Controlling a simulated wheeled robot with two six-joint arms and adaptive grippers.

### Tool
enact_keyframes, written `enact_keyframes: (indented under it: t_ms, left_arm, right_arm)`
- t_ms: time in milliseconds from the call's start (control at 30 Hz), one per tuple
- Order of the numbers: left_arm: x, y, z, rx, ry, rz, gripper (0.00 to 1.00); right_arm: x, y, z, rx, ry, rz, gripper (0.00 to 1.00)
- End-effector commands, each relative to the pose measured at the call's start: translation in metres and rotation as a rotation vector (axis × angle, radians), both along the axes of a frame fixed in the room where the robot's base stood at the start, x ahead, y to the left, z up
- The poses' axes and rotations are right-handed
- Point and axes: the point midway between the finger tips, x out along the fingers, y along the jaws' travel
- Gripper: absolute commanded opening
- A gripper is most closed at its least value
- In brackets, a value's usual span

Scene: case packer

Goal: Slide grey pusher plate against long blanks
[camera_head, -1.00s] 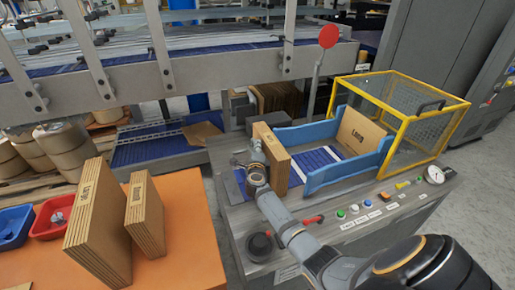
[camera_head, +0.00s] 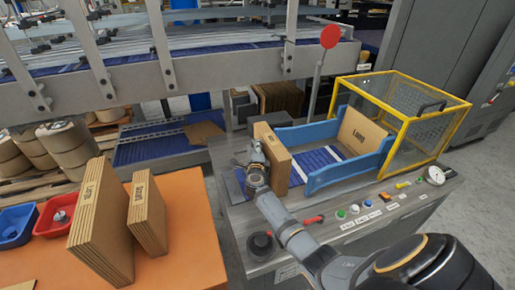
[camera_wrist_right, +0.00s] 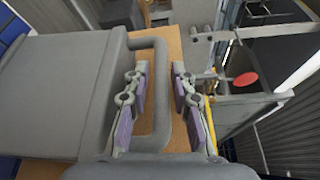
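In the right wrist view the grey pusher plate (camera_wrist_right: 60,90) fills the left side, with a loop-shaped grey handle (camera_wrist_right: 162,60) on its right. My right gripper (camera_wrist_right: 160,95) is open around the handle's outer bar, one finger inside the loop and one outside. A gap shows between fingers and bar. In the head view my right gripper (camera_head: 252,158) is left of an upright brown stack of blanks (camera_head: 277,158). In the head view I cannot make out the plate clearly. My left gripper is not in view.
A yellow mesh guard (camera_head: 430,130) encloses the right end. Buttons (camera_head: 355,209) and a gauge (camera_head: 435,176) line the front edge. On the orange table (camera_head: 185,255) at left stand two more blank stacks (camera_head: 148,215) and red and blue bins (camera_head: 55,215). A red disc on a post (camera_head: 330,36) rises behind.

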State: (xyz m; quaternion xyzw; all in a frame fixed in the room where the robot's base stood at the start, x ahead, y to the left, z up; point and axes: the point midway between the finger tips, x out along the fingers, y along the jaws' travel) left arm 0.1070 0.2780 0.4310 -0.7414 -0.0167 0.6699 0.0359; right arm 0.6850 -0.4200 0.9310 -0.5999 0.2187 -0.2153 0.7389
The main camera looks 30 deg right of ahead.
Motion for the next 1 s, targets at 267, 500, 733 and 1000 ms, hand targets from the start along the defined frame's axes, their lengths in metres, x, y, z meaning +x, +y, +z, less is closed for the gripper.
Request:
enact_keyframes:
  t_ms: [267, 500, 733, 1000]
  left_arm:
    - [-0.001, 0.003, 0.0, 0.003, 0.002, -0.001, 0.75]
    - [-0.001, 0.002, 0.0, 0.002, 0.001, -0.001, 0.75]
    - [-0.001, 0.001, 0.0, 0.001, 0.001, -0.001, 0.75]
    - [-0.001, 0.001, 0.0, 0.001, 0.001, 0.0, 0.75]
  right_arm:
    - [-0.016, 0.011, -0.001, 0.002, 0.001, 0.0, 0.24]
    - [-0.063, 0.046, 0.003, 0.004, 0.0, 0.001, 0.24]
    - [-0.093, 0.067, 0.006, 0.002, 0.001, 0.0, 0.24]
    - [-0.098, 0.07, 0.008, -0.001, 0.001, 0.0, 0.24]
